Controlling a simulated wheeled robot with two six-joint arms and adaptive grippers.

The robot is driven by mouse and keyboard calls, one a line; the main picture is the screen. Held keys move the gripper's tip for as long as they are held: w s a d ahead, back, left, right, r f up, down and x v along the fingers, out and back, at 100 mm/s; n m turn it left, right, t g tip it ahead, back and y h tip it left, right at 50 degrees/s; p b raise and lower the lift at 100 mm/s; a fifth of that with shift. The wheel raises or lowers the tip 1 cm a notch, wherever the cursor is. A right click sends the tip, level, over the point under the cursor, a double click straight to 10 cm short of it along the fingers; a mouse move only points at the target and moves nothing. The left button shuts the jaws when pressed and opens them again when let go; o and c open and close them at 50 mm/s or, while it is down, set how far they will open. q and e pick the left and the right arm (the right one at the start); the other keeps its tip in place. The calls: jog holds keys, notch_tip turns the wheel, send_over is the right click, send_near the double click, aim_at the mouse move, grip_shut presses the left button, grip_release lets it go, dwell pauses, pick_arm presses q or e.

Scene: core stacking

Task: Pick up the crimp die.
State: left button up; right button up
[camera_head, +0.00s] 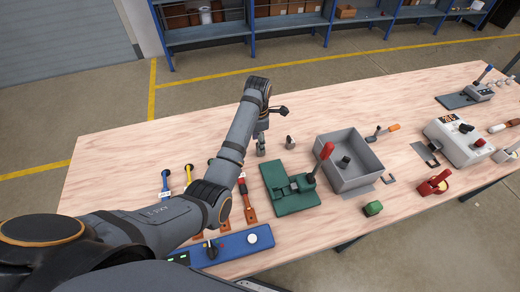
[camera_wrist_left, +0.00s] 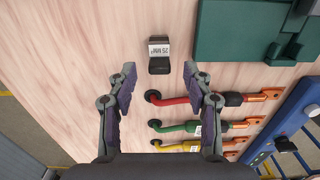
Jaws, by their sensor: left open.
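The crimp die is a small dark block with a white "25 MM²" label (camera_wrist_left: 159,52). It stands on the wooden table ahead of my fingers in the left wrist view. In the head view it is the small grey block (camera_head: 291,142) behind the green press. My left gripper (camera_head: 262,146) hangs over the table, to the left of the die. In the left wrist view its two fingers (camera_wrist_left: 122,88) are spread, with nothing between them and the die beyond their tips. My right gripper is not in view.
The green press (camera_head: 289,199) with a red-knobbed lever is close to the die. Red, green and yellow cables (camera_wrist_left: 180,99) lie beside and below the fingers in the wrist view. A grey bin (camera_head: 370,181) stands to the right. The table behind the die is clear.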

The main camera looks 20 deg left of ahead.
pick_arm(q)
jog(key=shift+w+d+f+p, duration=0.15)
jog(key=shift+f+p, duration=0.1)
jog(key=shift+f, duration=0.2)
jog(key=shift+s+d+f+p, duration=0.1)
jog(key=shift+f+p, duration=0.1)
jog(key=shift+f, duration=0.2)
jog(key=f, duration=0.3)
jog(key=shift+w+f, duration=0.1)
jog(key=shift+w, duration=0.1)
jog(key=c, duration=0.7)
grip_shut()
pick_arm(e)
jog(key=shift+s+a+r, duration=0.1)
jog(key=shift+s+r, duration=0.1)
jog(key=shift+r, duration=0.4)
